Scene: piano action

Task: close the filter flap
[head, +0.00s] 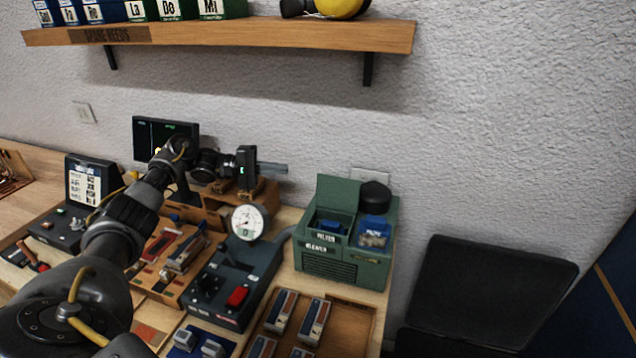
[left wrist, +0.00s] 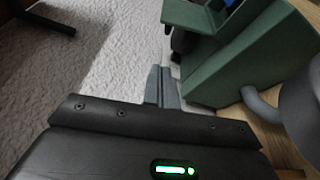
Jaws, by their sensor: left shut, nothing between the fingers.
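The green cleaner box (head: 345,262), marked FILTER on its front, stands at the right end of the bench. Its filter flap (head: 337,192) stands upright, open, above a compartment with a dark blue thing inside. My left gripper (head: 286,169) is shut and empty, above the bench to the left of the flap and apart from it. In the left wrist view its closed fingers (left wrist: 162,84) point toward the wall, with the green box (left wrist: 245,60) to their right. A green panel at the top there is probably the flap (left wrist: 190,14). My right gripper is in neither view.
A blue container with a black lid (head: 374,215) sits in the box's right part. A dial gauge (head: 248,222) on a dark unit stands left of the box. A wooden shelf (head: 250,36) hangs above. A black chair or panel (head: 490,290) is at right.

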